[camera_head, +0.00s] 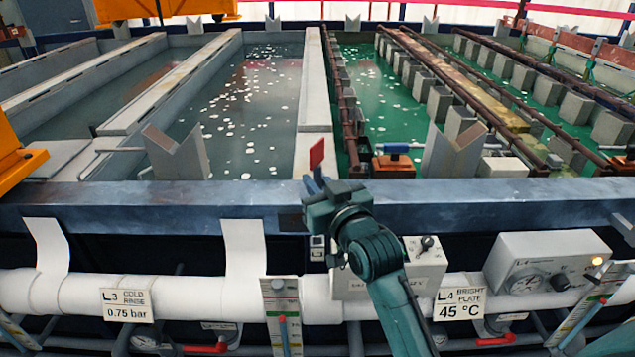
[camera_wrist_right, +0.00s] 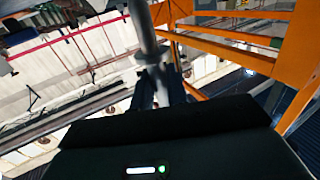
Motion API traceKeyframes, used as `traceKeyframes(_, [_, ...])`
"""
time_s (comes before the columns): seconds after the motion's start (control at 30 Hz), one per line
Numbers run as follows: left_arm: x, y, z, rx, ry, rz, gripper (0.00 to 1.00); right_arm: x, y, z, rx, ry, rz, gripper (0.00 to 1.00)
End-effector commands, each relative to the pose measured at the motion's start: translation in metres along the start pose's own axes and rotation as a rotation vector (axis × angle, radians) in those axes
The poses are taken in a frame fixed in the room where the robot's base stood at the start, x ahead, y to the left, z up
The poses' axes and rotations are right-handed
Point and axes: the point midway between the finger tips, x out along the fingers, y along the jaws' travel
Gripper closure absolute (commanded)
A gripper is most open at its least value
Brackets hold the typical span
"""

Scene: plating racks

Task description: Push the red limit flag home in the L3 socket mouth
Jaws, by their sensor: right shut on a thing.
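The red limit flag (camera_head: 317,153) stands upright, tilted slightly, above the blue-grey tank rim. My right gripper (camera_head: 318,183) is just below it, shut on the flag's lower part. In the right wrist view a grey rod (camera_wrist_right: 147,35) rises from between the dark fingers (camera_wrist_right: 165,85). The red part does not show clearly there. The L3 sign (camera_head: 126,303) hangs on the white pipe at the left. I cannot make out the L3 socket mouth for certain. A dark patch (camera_head: 291,222) lies on the rim left of my gripper. My left gripper is not in view.
The long rim (camera_head: 120,210) runs across in front of the tanks. V-shaped grey rests (camera_head: 178,155) (camera_head: 452,155) stand behind it on both sides. A grey box with a knob (camera_head: 425,262) is close to my right forearm. Orange framework (camera_head: 12,160) is at the left edge.

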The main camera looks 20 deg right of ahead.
Motion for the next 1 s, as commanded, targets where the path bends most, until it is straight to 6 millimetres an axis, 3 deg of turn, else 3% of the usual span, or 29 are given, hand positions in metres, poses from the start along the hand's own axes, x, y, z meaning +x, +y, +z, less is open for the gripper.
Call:
traceKeyframes(0.6, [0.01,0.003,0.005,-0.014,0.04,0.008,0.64,0.0,0.0,0.052,0.0,0.001,0.0,1.0])
traceKeyframes(1.0, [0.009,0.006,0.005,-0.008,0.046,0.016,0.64,0.0,0.0,0.056,0.001,0.002,0.0,1.0])
